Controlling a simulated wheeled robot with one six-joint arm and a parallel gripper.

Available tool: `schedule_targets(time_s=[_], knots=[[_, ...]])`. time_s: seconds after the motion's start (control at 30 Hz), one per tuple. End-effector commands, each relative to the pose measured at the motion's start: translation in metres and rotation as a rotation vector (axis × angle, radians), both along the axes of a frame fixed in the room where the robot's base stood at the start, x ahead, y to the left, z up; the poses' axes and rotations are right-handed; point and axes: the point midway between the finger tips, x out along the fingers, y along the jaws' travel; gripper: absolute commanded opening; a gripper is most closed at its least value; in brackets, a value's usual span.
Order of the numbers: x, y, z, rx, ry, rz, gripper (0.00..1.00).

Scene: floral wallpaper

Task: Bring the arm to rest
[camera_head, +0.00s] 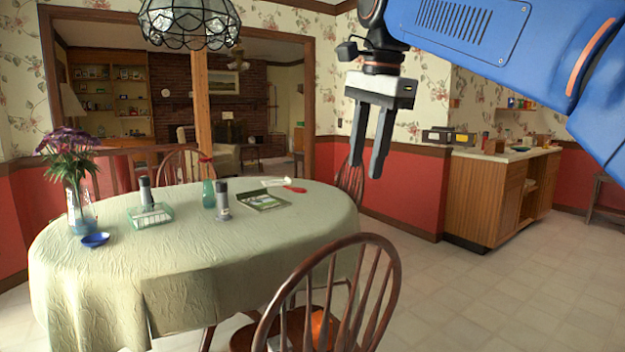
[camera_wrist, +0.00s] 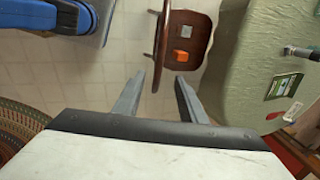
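My gripper (camera_head: 368,150) hangs from the blue arm at the upper right of the head view, in the air above and to the right of the table's right end. Its two grey fingers point down and stand apart, with nothing between them. In the wrist view my gripper (camera_wrist: 158,92) also shows with its fingers apart and empty, above the floor beside a chair.
An oval table (camera_head: 190,270) with a green cloth holds a flower vase (camera_head: 82,210), a blue dish (camera_head: 95,240), a glass tray (camera_head: 150,216) and a dark green tray (camera_head: 264,200). A wooden chair (camera_head: 335,260) stands in front. Floor at right is clear.

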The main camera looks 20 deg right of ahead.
Motion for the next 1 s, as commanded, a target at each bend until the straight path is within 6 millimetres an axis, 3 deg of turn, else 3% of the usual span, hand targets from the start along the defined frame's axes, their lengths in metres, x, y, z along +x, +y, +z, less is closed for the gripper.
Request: schedule_targets(time_s=[0.17, 0.37, 0.57, 1.0], knots=[[-0.004, -0.001, -0.008, -0.007, -0.006, 0.032, 0.38], [-0.021, -0.005, -0.055, -0.050, -0.044, 0.206, 0.38], [-0.048, -0.012, -0.131, -0.127, -0.098, 0.471, 0.38], [-0.129, -0.025, -0.332, -0.359, -0.201, 1.089, 0.38]])
